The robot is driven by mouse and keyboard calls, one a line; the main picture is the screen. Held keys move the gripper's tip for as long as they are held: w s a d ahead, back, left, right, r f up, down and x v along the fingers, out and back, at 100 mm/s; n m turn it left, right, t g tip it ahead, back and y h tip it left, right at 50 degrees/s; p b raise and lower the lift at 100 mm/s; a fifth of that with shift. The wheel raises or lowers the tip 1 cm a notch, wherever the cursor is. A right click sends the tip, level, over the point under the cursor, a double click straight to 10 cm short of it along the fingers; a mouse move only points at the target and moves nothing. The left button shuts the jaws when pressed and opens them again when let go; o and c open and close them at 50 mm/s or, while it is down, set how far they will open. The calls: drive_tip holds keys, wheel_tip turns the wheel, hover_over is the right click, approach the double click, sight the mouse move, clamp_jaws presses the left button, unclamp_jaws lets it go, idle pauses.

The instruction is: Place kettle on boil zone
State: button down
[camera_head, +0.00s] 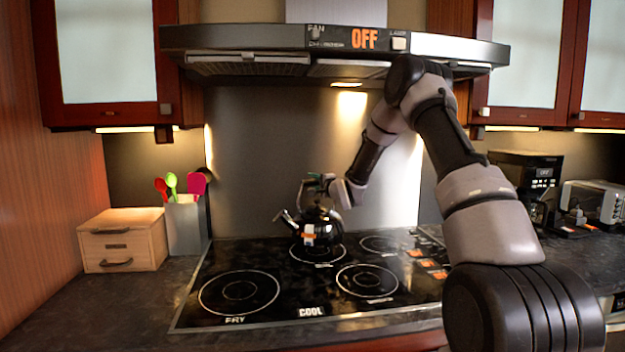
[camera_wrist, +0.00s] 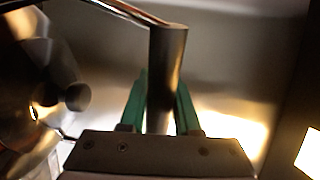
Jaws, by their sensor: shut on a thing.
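The black, shiny kettle (camera_head: 318,228) is upright over the back-left burner ring (camera_head: 318,262) of the cooktop. I cannot tell whether its base touches the glass. My gripper (camera_head: 324,182) is at the kettle's top handle, reaching in from the right. In the wrist view, the green fingers of my gripper (camera_wrist: 160,95) are shut on the handle (camera_wrist: 168,60), and the kettle body (camera_wrist: 28,85) shows at the left. The label of the ring under the kettle is too small to read, so I cannot confirm it as the boil zone.
Another ring (camera_head: 382,245) lies at the back right. The range hood (camera_head: 330,50) hangs above. A wooden box (camera_head: 122,240) and utensil holder (camera_head: 187,228) stand left; a coffee maker (camera_head: 530,185) and toaster (camera_head: 592,202) stand right.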

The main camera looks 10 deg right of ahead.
drive_tip(key=shift+f, duration=1.95)
drive_tip(key=c, duration=0.6)
unclamp_jaws()
drive_tip(key=shift+f, duration=0.2)
